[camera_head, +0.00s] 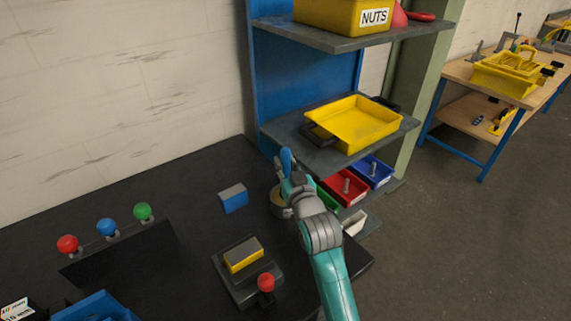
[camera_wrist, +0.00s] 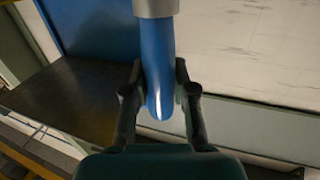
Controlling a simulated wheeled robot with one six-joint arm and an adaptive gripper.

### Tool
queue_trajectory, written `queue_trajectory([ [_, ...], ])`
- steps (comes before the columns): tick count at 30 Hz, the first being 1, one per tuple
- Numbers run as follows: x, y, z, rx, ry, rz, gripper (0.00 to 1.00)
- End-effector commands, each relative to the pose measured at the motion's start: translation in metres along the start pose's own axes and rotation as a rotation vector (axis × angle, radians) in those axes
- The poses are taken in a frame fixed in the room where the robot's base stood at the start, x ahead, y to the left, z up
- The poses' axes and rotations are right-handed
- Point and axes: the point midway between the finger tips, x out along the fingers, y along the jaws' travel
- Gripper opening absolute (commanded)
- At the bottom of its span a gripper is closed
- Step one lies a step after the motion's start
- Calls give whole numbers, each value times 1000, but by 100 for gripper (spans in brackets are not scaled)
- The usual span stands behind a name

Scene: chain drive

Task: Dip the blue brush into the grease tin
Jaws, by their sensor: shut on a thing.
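The blue brush has its rounded handle end (camera_head: 287,160) pointing up above my gripper (camera_head: 285,178) in the head view. My gripper is shut on the brush. In the wrist view the blue handle (camera_wrist: 158,70) stands between the two fingers, with a grey ferrule (camera_wrist: 155,8) at the top edge; the bristles are out of that view. A round tin (camera_head: 278,201), which looks like the grease tin, stands on the dark bench beside and partly behind my gripper. Part of it is hidden. I cannot tell whether the bristles touch it or are inside it.
A dark shelf rack (camera_head: 295,148) with a yellow tray (camera_head: 362,125) stands close behind and right of my gripper. Red (camera_head: 346,188) and blue bins (camera_head: 371,172) sit below. A blue block (camera_head: 233,198) and a yellow block on a base (camera_head: 243,261) lie left on the bench.

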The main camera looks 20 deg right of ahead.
Motion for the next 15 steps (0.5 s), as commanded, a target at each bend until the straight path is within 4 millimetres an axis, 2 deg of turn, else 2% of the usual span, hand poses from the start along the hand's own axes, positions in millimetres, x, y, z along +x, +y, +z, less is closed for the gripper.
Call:
queue_trajectory([
  [15, 0, 0, 5, 0, 1, 0, 0],
])
